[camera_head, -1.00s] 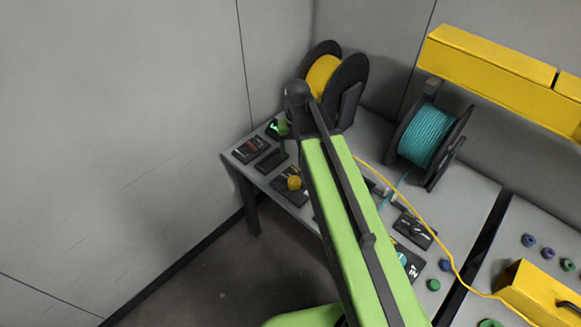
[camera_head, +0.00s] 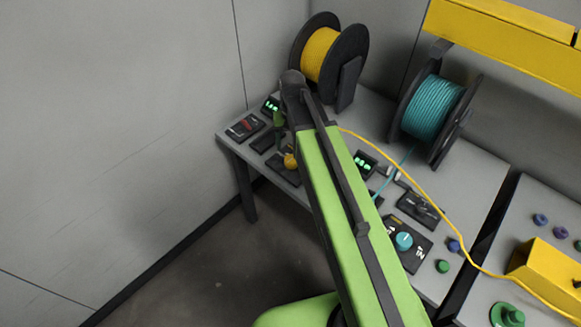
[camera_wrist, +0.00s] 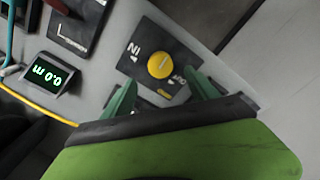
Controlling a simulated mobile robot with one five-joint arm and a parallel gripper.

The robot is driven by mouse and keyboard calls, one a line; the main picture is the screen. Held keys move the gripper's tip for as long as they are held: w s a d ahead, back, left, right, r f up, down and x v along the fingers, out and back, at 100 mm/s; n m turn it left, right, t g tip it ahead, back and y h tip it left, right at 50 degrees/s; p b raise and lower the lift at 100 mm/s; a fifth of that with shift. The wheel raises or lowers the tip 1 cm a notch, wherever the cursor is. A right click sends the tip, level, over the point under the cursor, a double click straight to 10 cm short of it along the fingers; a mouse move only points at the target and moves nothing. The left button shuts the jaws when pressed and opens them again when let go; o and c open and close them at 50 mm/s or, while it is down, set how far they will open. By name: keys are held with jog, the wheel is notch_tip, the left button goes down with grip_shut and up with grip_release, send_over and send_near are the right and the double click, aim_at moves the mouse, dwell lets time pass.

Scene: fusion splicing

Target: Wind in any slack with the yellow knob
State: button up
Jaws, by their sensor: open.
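The yellow knob (camera_wrist: 160,65) sits on a dark plate (camera_wrist: 140,48) marked IN and OUT in the wrist view. In the head view the yellow knob (camera_head: 290,160) is just left of my arm. My gripper (camera_wrist: 160,80) is open and empty, its two green fingers spread to either side of the knob's near side. I cannot tell whether they touch it or how high they are above the plate. In the head view my gripper (camera_head: 279,130) is partly hidden by my arm. A display (camera_wrist: 47,73) reads 0.0 m. The yellow spool (camera_head: 320,53) stands behind.
A yellow line (camera_head: 400,165) runs right across the bench to a yellow box (camera_head: 548,272). A teal spool (camera_head: 432,108) stands at the back. A teal knob (camera_head: 403,241) on another dark plate is right of my arm. The floor (camera_head: 220,265) is clear.

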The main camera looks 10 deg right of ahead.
aim_at(292, 159)
notch_tip(292, 159, down, 8)
jog(key=b, duration=0.6)
